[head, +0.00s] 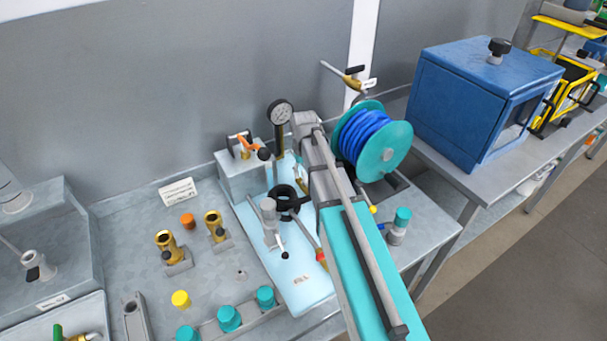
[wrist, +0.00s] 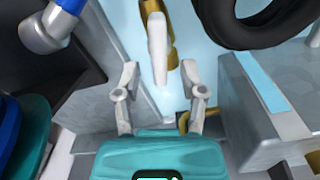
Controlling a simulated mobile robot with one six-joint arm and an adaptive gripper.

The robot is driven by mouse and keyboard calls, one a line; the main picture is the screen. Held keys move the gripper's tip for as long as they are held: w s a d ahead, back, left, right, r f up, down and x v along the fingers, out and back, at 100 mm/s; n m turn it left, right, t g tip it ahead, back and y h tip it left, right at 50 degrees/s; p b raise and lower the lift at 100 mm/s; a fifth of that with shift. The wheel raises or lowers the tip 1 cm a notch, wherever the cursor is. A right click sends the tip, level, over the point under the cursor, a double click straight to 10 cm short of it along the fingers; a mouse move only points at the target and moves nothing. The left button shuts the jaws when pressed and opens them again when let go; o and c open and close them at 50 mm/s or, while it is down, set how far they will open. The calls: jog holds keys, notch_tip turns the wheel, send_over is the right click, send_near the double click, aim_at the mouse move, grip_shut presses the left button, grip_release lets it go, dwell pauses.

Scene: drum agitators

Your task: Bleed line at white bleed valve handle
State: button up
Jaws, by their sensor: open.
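The white bleed valve handle (wrist: 157,48) shows in the wrist view as a pale lever on a brass valve body (wrist: 171,35), above a light blue surface. My gripper (wrist: 160,69) is open. Its two grey fingers stand left and right of the handle's lower end in the picture, with gaps on both sides; I see no contact. The depth between fingertips and handle is hard to judge. In the head view my arm covers much of this spot, and my fingers cannot be made out there.
A blue hose reel (head: 365,141) stands right of my arm. A pressure gauge (head: 280,113) rises at the back. A black ring (head: 285,198) lies close left of my arm and also shows in the wrist view (wrist: 240,35). A blue cabinet (head: 455,100) stands farther right.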

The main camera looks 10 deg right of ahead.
grip_shut()
dwell(0.3)
jog(key=shift+s+a+n, duration=0.1)
jog(key=shift+a+n, duration=0.1)
jog(key=shift+n, duration=1.3)
grip_release()
